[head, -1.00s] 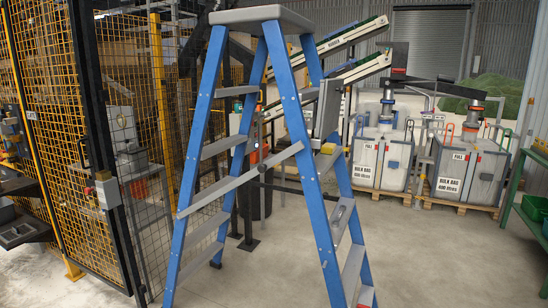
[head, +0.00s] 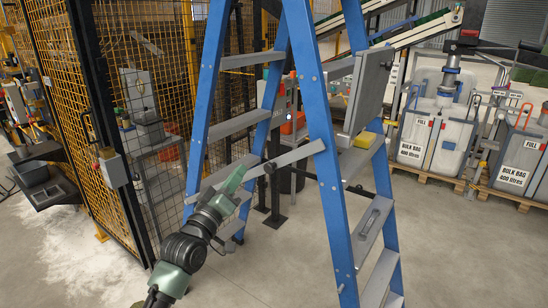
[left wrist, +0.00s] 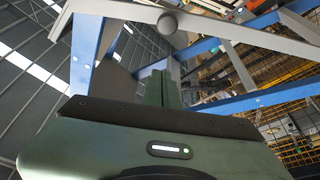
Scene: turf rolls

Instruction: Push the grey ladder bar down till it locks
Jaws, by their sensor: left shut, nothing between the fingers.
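The blue stepladder (head: 325,150) stands open in the middle of the head view. Its grey bar (head: 297,155) slopes from the right front leg down to the left leg. A dark round knob (head: 269,168) shows by the bar's middle, and it also shows in the left wrist view (left wrist: 167,23). My left gripper (head: 241,172) is shut and empty, reaching up from below left across the bar's left half and hiding part of it. In the left wrist view the shut fingers (left wrist: 160,88) point toward the bar (left wrist: 118,10), with a gap visible between. My right gripper is not in view.
A mesh fence (head: 110,120) with a control box (head: 112,168) stands left of the ladder. A grey panel (head: 368,90) and yellow block (head: 358,140) are on the ladder's right side. Bulk bags (head: 430,130) stand on pallets behind right. The floor at front right is clear.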

